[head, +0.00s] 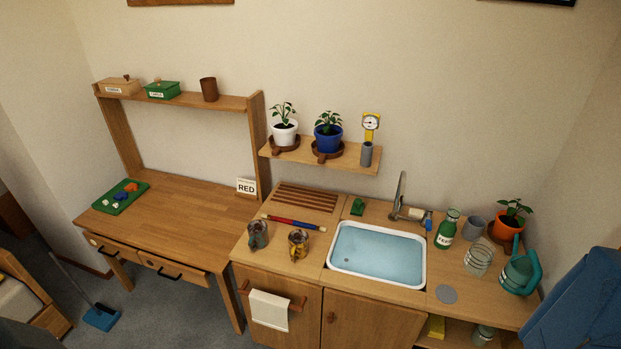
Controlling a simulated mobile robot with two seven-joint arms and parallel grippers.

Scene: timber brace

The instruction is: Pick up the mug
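Two mugs stand on the wooden counter left of the sink: a grey, dark-patterned mug (258,235) and a brown-yellow mug (298,245) to its right. A plain grey cup (473,228) stands right of the sink, and a brown cup (209,90) stands on the desk's upper shelf. I cannot tell which one the task means. Neither of my grippers is in view.
A red and blue rod (294,223) lies just behind the two mugs. The sink (378,253) holds water. A green bottle (447,229), a glass jar (478,260) and a green watering can (520,272) crowd the right counter. The desk (180,208) is mostly clear.

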